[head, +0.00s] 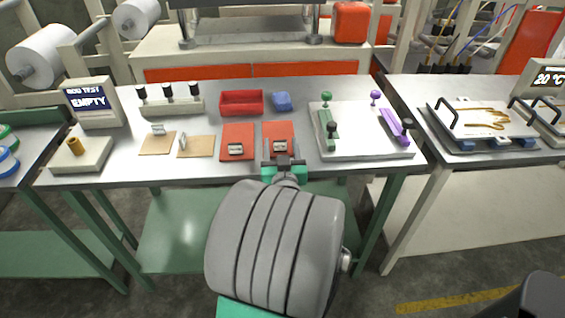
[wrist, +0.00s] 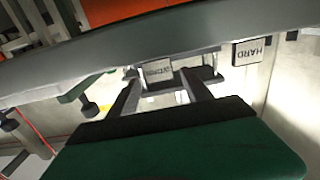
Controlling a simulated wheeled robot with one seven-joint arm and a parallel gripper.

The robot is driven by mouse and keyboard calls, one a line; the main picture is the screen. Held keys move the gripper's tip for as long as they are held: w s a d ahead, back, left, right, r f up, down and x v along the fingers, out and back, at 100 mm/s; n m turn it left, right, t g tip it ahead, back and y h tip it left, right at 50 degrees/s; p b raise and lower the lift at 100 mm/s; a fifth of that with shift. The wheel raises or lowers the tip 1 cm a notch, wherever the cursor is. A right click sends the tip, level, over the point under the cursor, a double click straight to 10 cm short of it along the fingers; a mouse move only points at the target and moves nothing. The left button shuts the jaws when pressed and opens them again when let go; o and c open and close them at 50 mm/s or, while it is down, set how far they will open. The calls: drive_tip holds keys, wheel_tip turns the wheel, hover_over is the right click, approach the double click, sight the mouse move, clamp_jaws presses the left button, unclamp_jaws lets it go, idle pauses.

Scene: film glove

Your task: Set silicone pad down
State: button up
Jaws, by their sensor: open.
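Two flat orange-red pads lie side by side on the grey bench, a left one (head: 238,130) and a right one (head: 278,128). Each has a small pale label block near its front edge. Nothing I see marks which thing is the silicone pad. My gripper (head: 284,162) is at the front edge of the right pad, and my arm hides what lies below it. In the wrist view my gripper (wrist: 165,92) is open, with a labelled block (wrist: 158,72) showing between its fingers. Another block (wrist: 248,51) reading HARD, upside down, is to the right. I cannot tell whether the fingers touch anything.
A red tray (head: 241,113) and a blue object (head: 282,101) lie behind the pads. Two tan squares (head: 157,149) are to the left. A white board (head: 350,151) with green and purple parts is to the right. The far-left display (head: 88,109) reads EMPTY.

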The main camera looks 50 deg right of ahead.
drive_tip(key=b+v, duration=0.1)
drive_tip(key=v, duration=0.6)
drive_tip(key=shift+b, duration=0.35)
drive_tip(key=shift+a, duration=0.1)
